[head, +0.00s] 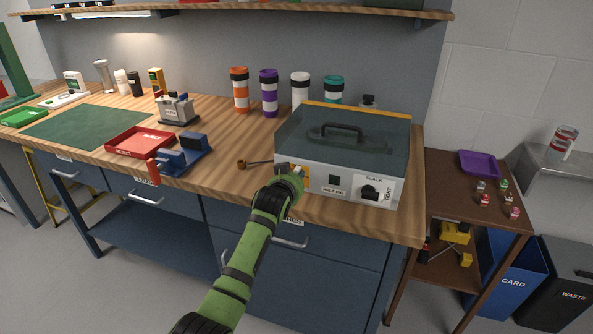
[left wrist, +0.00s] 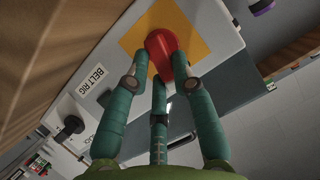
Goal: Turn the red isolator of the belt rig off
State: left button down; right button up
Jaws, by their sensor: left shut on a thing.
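The belt rig (head: 320,189) is a white box with a clear dark lid and black handle on the bench's right end. Its red isolator (left wrist: 165,48) is a knob on a yellow plate (left wrist: 196,22) on the front panel, seen in the left wrist view. In the head view my gripper hides the knob. My left gripper (head: 287,178) has its green fingers around the red knob and is shut on it; it also shows in the left wrist view (left wrist: 162,82). The knob's handle lies roughly upright in the wrist picture. My right gripper is not in view.
A black slack/tight knob (head: 370,191) sits on the rig's right front. A small brass-ended tool (head: 242,164) lies just left of the rig. A blue clamp fixture (head: 185,155) and red tray (head: 140,142) stand farther left. Several striped tubes (head: 269,93) stand behind.

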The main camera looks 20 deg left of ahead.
pick_arm(q)
jog(key=shift+a+r+n+h+p, duration=0.15)
jog(key=shift+a+n+h+p, duration=0.15)
jog(key=shift+n+h+p, duration=0.55)
jog(key=shift+n, duration=0.25)
jog(key=c, duration=1)
grip_release()
jog(key=shift+c, duration=0.2)
jog(key=v, duration=1.2)
